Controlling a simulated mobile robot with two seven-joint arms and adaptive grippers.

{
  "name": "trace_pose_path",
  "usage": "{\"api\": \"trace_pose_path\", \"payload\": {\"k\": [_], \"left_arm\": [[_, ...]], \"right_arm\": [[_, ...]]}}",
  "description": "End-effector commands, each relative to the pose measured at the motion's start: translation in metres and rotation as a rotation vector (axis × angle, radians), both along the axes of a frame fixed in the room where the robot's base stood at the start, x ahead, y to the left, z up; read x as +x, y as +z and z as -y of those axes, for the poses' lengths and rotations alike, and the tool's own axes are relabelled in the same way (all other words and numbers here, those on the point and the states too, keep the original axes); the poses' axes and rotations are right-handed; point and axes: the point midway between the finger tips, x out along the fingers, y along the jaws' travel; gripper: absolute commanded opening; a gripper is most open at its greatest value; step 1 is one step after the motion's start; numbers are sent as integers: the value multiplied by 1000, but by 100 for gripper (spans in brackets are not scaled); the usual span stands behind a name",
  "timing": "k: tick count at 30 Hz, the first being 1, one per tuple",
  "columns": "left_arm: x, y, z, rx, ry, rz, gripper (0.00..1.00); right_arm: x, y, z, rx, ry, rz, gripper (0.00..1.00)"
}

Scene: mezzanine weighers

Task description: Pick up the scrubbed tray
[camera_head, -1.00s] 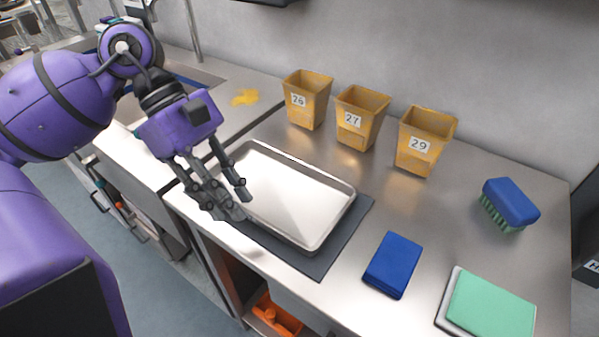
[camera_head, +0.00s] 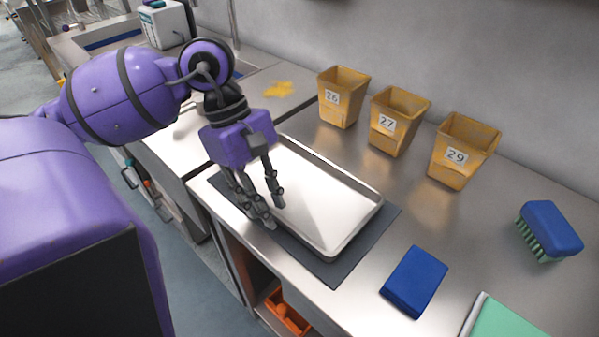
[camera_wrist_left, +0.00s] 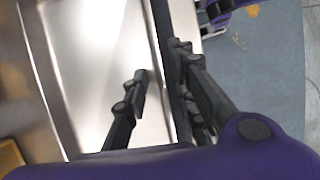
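The tray (camera_head: 325,190) is a shallow, shiny metal pan lying flat on a dark mat (camera_head: 335,270) on the steel counter. My left gripper (camera_head: 272,212) is at the tray's near long side, fingers pointing down. In the left wrist view my left gripper (camera_wrist_left: 160,62) has its fingers apart, one over the inside of the tray (camera_wrist_left: 105,60) and the other outside the rim. The rim runs between them; I see no firm grip on it. The fingers hide part of the near rim in the head view. My right gripper does not show.
Three yellow bins, 26 (camera_head: 342,97), 27 (camera_head: 398,121) and 29 (camera_head: 462,150), stand behind the tray. A blue cloth (camera_head: 414,281), a blue brush (camera_head: 549,230) and a green item (camera_head: 505,318) lie to the right. An orange bin (camera_head: 287,310) sits below the counter.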

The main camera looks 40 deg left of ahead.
Motion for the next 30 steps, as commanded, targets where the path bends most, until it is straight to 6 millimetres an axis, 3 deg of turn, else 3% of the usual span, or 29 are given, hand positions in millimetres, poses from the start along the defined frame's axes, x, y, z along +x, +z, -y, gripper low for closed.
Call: {"api": "trace_pose_path", "payload": {"k": [3,9,30], "left_arm": [[0,0,0,0,0,0,25],[0,0,0,0,0,0,0],[1,2,0,-1,0,5,0]], "right_arm": [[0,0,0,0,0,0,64],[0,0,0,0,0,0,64],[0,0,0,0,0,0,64]]}}
